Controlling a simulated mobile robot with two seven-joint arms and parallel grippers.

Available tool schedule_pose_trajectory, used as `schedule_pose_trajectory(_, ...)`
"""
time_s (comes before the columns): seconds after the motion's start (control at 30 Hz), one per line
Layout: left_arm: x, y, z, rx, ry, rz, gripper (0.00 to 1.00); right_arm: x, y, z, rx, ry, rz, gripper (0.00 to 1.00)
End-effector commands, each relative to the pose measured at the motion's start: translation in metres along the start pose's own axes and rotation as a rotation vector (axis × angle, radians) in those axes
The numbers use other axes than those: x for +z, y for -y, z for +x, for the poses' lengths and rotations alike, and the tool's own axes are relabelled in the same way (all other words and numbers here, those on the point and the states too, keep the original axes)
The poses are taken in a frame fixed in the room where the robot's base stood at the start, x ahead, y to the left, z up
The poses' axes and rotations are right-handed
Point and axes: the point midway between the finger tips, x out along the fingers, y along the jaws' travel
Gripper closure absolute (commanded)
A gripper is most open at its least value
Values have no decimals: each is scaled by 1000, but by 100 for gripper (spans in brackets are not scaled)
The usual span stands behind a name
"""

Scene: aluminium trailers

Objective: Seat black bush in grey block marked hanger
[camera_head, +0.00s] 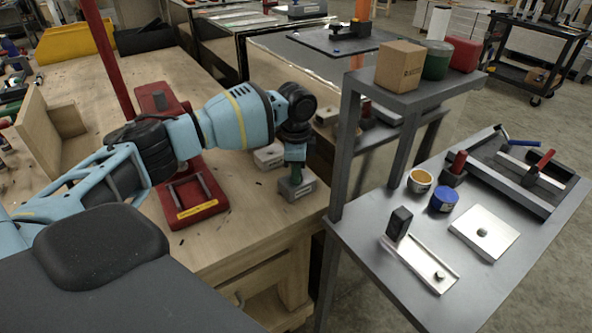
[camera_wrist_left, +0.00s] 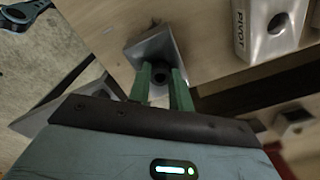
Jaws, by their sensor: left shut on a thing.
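My left gripper (camera_head: 297,173) points down at a grey block (camera_head: 296,188) near the right edge of the wooden bench. In the left wrist view its two green fingers (camera_wrist_left: 160,88) are shut on a dark round piece, the black bush (camera_wrist_left: 160,75), mostly hidden between them. The fingertips are right at the grey block (camera_wrist_left: 153,44); I cannot tell whether the bush is inside its hole. No marking on this block is readable. A second grey block (camera_wrist_left: 272,27), marked PIVOT, stands close by; a grey block (camera_head: 268,155) also shows behind the gripper in the head view. My right gripper is not in view.
A red tool (camera_head: 195,205) stands on the bench (camera_head: 95,215) left of the block. A grey shelf cart (camera_head: 365,235) is right of the bench, with a box (camera_head: 400,66), cans and metal parts. A yellow bin (camera_head: 75,40) sits at the back left.

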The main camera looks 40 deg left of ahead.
Motion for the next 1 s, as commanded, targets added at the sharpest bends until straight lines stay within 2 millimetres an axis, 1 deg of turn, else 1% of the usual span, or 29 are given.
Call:
schedule_pose_trajectory(0.03, 2, -6, 20, 23, 17, 3, 100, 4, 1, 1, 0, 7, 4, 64)
schedule_pose_trajectory(0.17, 1, -6, 22, 24, 17, 3, 100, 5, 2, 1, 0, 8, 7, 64)
schedule_pose_trajectory(0.2, 1, -6, 22, 24, 17, 3, 75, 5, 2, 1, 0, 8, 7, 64)
schedule_pose_trajectory(0.33, 1, -7, 23, 26, 17, 3, 58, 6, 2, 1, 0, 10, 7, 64)
schedule_pose_trajectory(0.83, -1, -9, 24, 32, 15, 8, 57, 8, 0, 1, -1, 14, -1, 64)
schedule_pose_trajectory(0.93, -1, -8, 18, 30, 16, 8, 57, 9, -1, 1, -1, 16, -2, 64)
schedule_pose_trajectory(1.0, -1, -8, 10, 29, 15, 8, 57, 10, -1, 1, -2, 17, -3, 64)
